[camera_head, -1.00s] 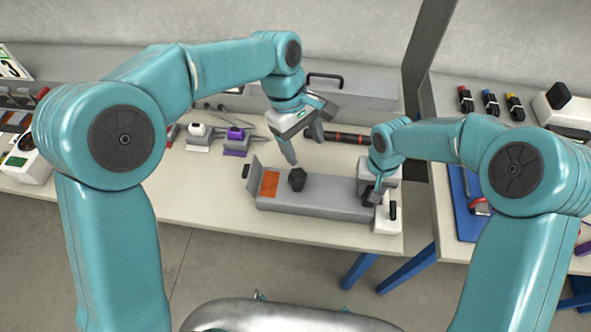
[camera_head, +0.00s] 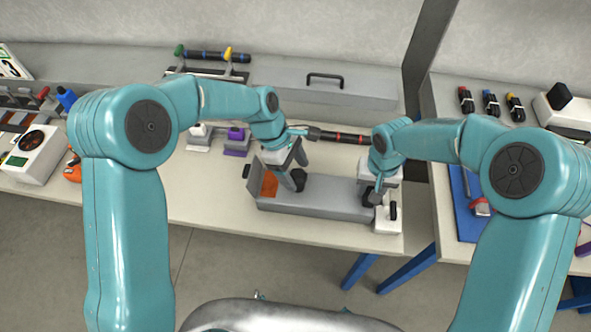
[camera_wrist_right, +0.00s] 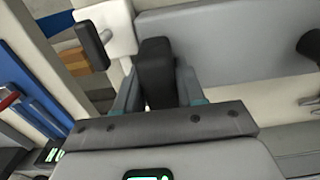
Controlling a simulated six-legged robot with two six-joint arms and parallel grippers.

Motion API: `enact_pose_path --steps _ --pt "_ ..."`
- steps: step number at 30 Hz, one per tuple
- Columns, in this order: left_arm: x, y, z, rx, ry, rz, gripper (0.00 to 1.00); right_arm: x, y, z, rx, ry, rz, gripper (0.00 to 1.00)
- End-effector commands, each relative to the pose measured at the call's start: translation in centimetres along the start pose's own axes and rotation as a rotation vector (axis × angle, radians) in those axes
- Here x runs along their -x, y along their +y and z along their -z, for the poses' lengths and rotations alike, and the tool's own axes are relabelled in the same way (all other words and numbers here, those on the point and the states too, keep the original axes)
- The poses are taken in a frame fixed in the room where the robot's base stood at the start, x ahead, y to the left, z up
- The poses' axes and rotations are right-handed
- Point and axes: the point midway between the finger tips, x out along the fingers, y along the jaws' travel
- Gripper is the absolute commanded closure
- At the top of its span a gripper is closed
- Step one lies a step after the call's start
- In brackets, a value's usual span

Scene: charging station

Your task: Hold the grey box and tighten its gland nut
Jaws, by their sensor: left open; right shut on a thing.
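The grey box (camera_head: 335,200) lies on the bench, its long side across the view, with a raised flap and an orange patch (camera_head: 269,184) at its left end. A black nut-like knob (camera_head: 297,180) sits on its top near that end. My left gripper (camera_head: 289,182) is open and lowered at this knob; its fingers partly hide it, and I cannot tell whether they touch it. My right gripper (camera_head: 373,194) is at the box's right end. In the right wrist view my right gripper (camera_wrist_right: 155,90) is shut on a black block (camera_wrist_right: 156,70) beside the grey box (camera_wrist_right: 230,45).
A white block with a black handle (camera_head: 387,220) stands by the box's right end. A black and red rod (camera_head: 345,137) lies behind, before a long grey case (camera_head: 330,93). Purple (camera_head: 237,145) and white devices stand back left. The bench's front left is clear.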

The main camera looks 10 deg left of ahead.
Motion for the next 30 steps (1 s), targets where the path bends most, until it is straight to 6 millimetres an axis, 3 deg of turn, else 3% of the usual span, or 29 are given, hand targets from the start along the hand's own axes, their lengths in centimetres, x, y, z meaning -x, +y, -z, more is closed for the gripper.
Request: enact_pose_path --steps 11,15,16,30 --pt "-0.71 0.0 0.0 -0.001 0.0 -0.001 0.33 -0.07 -0.04 -0.01 0.001 0.0 0.001 0.86" --pt "-0.7 0.0 0.0 0.0 0.0 -0.001 0.79 -0.07 -0.05 0.0 0.001 0.0 0.001 0.86" --pt "-0.69 0.0 0.0 0.0 0.0 -0.001 0.87 -0.07 -0.05 0.0 0.001 0.0 0.001 0.86" --pt "-0.73 0.11 -0.02 -0.105 0.001 0.043 0.87 -0.06 -0.03 0.02 0.0 0.001 0.001 0.86"
